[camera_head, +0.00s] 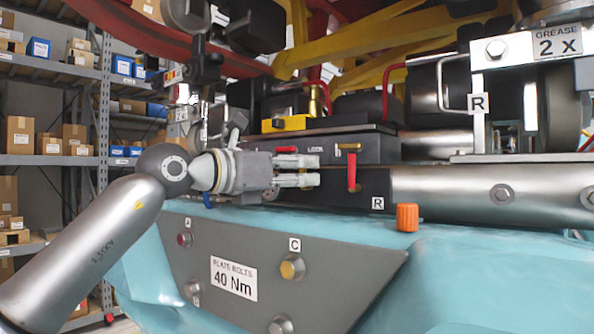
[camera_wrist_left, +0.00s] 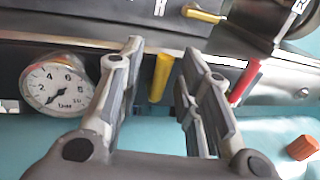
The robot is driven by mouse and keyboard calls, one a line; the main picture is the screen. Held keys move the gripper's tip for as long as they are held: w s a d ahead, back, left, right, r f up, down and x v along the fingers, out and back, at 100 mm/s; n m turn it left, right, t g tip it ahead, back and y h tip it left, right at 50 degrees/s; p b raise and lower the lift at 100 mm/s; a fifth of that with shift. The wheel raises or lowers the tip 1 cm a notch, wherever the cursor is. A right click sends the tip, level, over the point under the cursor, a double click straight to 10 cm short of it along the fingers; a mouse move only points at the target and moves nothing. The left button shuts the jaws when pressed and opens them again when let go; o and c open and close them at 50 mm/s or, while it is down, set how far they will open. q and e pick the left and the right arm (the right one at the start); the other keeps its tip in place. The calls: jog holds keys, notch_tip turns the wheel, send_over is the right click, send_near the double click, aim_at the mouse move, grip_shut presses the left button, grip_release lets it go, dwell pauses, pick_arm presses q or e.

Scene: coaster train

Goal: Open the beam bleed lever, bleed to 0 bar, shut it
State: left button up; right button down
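My left gripper (camera_head: 300,170) reaches in from the left, in front of the dark beam block. In the left wrist view its fingers (camera_wrist_left: 162,55) are apart. A yellow lever (camera_wrist_left: 161,78) shows in the gap between them; whether it lies between the pads or beyond them I cannot tell. A red-handled lever (camera_head: 352,173) hangs down right of the gripper; a red lever also shows in the left wrist view (camera_wrist_left: 243,84). A round white gauge (camera_wrist_left: 57,88) sits left of the fingers; its needle points lower left, near the low end. My right gripper is not in view.
A horizontal red handle (camera_head: 295,161) lies just above the gripper. An orange cap (camera_head: 407,217) stands on the teal surface at right. Below is a grey bolt plate (camera_head: 325,275). A steel tube (camera_head: 450,195) runs right. Shelves (camera_head: 55,160) stand behind.

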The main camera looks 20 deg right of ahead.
pick_arm(q)
jog(key=shift+r, duration=0.15)
jog(key=v, duration=1.2)
dwell(0.4)
